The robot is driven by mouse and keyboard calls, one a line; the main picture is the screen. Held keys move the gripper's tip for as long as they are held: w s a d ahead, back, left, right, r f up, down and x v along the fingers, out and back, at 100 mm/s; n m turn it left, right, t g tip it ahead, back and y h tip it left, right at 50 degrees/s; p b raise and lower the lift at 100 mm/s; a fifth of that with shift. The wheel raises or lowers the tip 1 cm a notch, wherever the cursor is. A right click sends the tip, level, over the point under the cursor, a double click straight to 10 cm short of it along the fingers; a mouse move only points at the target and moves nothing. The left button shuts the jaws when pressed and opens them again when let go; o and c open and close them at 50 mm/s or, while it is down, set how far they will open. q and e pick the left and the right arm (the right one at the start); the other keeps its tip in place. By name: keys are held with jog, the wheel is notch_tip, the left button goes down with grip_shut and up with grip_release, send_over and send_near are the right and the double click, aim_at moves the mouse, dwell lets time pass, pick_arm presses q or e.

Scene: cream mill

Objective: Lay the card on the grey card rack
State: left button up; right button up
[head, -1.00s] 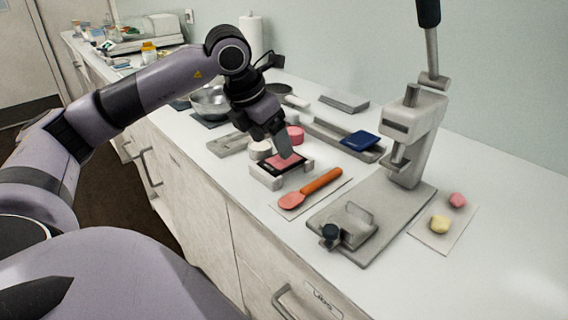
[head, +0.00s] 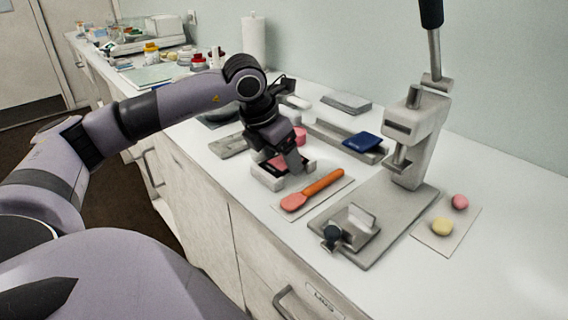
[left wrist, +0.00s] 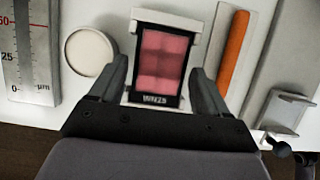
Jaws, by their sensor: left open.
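The card is black-framed with pink patches and small lettering at its near end. It shows whole in the left wrist view (left wrist: 162,58) and partly in the head view (head: 277,162). It lies on a pale block-like stand (head: 265,182). My left gripper (head: 294,168) is open over the card; in the left wrist view its fingers (left wrist: 158,68) stand on either side of the card's near half. I cannot tell whether they touch it. A long grey rack-like tray (head: 325,134) lies behind, with a blue flat piece on it; I cannot tell if it is the card rack. My right gripper is not in view.
An orange-handled pink spatula (head: 322,183) lies on a sheet right of the stand. A lever press (head: 415,135) with a grey base stands further right. A white round pot (left wrist: 90,52) and a grey gauge (left wrist: 31,50) sit left of the card.

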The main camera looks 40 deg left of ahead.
pick_arm(q)
jog(key=shift+f, duration=0.1)
jog(key=c, duration=0.9)
